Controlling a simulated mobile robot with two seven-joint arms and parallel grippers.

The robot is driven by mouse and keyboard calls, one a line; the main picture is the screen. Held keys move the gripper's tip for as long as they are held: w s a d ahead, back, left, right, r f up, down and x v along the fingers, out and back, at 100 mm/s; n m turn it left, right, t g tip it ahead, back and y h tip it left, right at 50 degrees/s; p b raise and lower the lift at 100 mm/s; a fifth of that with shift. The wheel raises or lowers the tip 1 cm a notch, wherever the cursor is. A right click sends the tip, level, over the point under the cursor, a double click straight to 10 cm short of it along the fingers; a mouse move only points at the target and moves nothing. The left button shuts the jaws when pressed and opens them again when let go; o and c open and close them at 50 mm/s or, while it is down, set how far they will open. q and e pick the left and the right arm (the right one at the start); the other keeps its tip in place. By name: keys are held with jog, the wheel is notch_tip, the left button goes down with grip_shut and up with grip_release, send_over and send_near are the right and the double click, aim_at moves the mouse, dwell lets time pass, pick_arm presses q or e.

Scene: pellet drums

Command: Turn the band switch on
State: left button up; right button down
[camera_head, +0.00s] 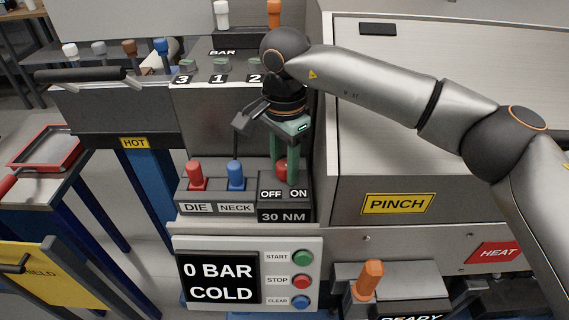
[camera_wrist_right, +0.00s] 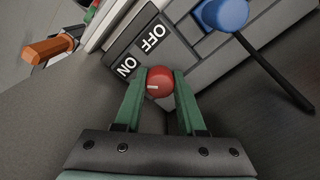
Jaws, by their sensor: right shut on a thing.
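The band switch (camera_wrist_right: 159,82) is a round red knob with a white mark, beside a black plate (camera_wrist_right: 138,52) lettered OFF and ON. In the head view the knob (camera_head: 281,170) is partly hidden behind the green fingers, above the OFF and ON labels and a 30 NM label. My right gripper (camera_wrist_right: 160,88) has its two green fingers shut around the knob's sides. In the head view my right gripper (camera_head: 284,172) reaches down to it from above. The white mark on the knob points sideways in the wrist view. My left gripper does not show.
A red knob (camera_head: 196,176) labelled DIE and a blue knob (camera_head: 236,176) labelled NECK stand left of the switch, with a dark lever rising by the blue one. Below is a panel (camera_head: 249,273) reading 0 BAR COLD with START, STOP and CLEAR buttons. An orange handle (camera_head: 368,280) stands lower right.

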aim_at(284, 164)
jog(key=c, duration=0.5)
grip_release()
jog(key=shift+r, duration=0.1)
notch_tip(284, 164, up, 12)
jog(key=shift+r, duration=0.2)
